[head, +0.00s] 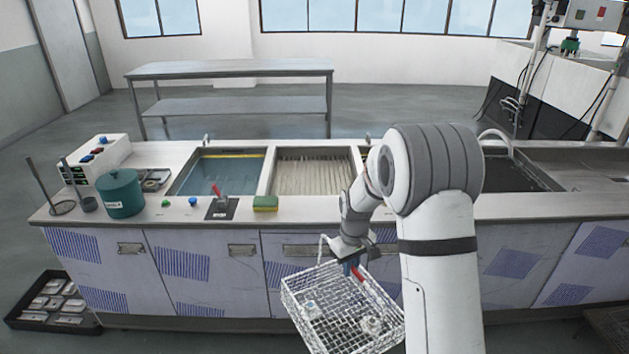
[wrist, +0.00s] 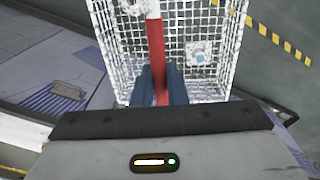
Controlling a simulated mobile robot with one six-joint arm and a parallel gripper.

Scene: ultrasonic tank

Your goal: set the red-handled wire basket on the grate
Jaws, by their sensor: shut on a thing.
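The white wire basket (head: 330,308) with a red handle hangs in front of the counter, below its top, and holds a few small metal parts. My gripper (head: 351,265) is shut on the red handle, which also shows upright between the blue fingers in the wrist view (wrist: 157,62). The basket mesh (wrist: 204,22) fills the top of the wrist view. The grate (head: 313,172), a ribbed pale panel set in the counter, lies behind and above the basket. Part of its right side is near my arm.
A water-filled tank (head: 217,174) lies left of the grate. A lever with a red knob (head: 217,197), a green-yellow sponge (head: 265,203) and a teal pot (head: 121,193) stand along the counter's front and left. A dark sink (head: 510,175) lies right, partly behind my arm.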

